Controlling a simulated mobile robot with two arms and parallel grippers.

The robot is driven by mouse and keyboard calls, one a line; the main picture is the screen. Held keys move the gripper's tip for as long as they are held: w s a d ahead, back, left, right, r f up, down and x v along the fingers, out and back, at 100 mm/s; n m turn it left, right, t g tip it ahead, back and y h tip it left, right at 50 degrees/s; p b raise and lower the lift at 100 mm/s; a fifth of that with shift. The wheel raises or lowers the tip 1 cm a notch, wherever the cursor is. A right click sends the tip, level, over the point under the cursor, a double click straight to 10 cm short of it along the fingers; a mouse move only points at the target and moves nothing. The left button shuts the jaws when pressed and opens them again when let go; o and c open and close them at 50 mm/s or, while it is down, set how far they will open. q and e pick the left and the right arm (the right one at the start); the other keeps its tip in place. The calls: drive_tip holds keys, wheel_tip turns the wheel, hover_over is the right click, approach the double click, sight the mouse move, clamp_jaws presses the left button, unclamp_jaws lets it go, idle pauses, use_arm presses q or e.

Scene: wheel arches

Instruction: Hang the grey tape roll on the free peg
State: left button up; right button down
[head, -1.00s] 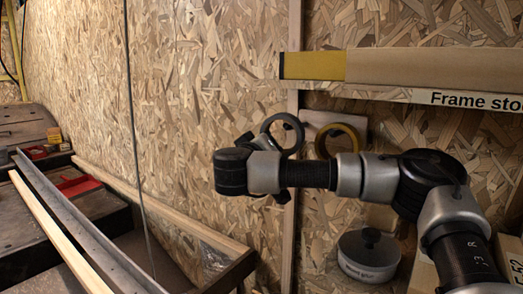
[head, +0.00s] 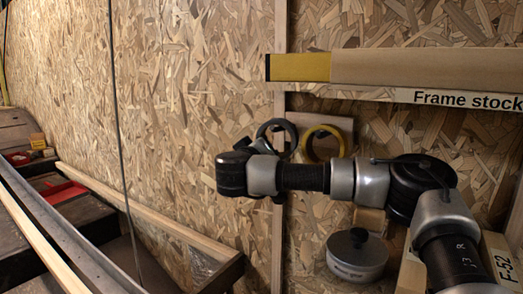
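The grey tape roll (head: 293,130) shows as a dark ring just above my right wrist, face roughly toward me. Its lower part is hidden behind my arm. My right gripper (head: 262,143) is mostly hidden behind its own wrist; dark finger parts show at the roll's left side, and it appears to hold the roll. The roll overlaps the left edge of a pale peg board (head: 313,118) on the wall; I see no sign that it hangs there. A yellow tape roll (head: 308,143) hangs on the board, just right of the grey one. The free peg cannot be made out. My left gripper is out of view.
A shelf lip labelled "Frame stock" (head: 400,94) carries a long board (head: 420,70) above the peg board. A round lidded grey container (head: 357,262) is below my arm. A bench (head: 85,215) with long rails stands left. A thin cable (head: 118,140) hangs in front of the wall.

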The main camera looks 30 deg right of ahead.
idle(0.4)
drive_tip(key=c, duration=1)
unclamp_jaws()
